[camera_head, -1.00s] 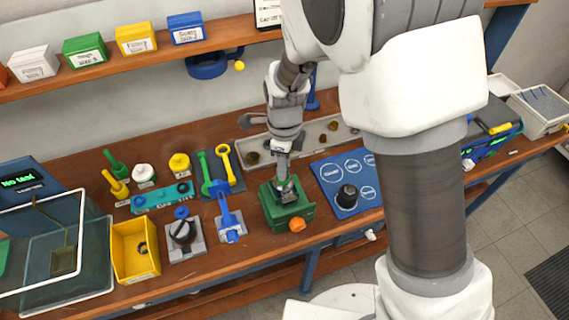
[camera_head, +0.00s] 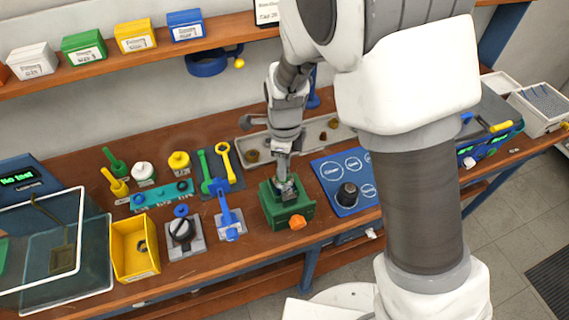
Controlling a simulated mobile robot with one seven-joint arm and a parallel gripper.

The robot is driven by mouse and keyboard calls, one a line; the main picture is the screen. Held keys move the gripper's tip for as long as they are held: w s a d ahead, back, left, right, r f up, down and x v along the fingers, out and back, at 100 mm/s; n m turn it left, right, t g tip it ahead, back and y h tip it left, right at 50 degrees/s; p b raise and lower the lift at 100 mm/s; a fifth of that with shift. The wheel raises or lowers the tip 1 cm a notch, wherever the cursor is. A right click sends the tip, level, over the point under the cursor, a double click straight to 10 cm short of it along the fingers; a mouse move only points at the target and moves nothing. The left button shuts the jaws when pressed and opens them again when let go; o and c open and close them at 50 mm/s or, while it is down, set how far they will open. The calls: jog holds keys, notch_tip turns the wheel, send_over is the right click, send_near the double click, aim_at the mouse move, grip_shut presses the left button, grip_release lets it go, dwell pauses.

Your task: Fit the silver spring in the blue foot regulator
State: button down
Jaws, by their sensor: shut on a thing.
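My gripper (camera_head: 285,182) points down at the green vise-like block (camera_head: 289,212) with an orange knob, on the front middle of the bench. It is shut on a small dark or greyish thing at the top of the block, too small and too covered to identify. I cannot tell whether that thing touches the block. I cannot make out the silver spring or the blue foot regulator with certainty.
Left of the block are a blue-handled tool (camera_head: 229,218), a grey fixture (camera_head: 185,240) and a yellow bin (camera_head: 135,249). Right of it a blue mat (camera_head: 335,188) with printed circles carries a black knob-shaped part (camera_head: 347,194). A grey tray (camera_head: 318,134) lies behind.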

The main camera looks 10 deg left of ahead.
grip_release()
dwell(0.5)
jog(key=shift+r, duration=0.15)
jog(key=shift+r+p, duration=2.8)
jog(key=shift+r, duration=1.05)
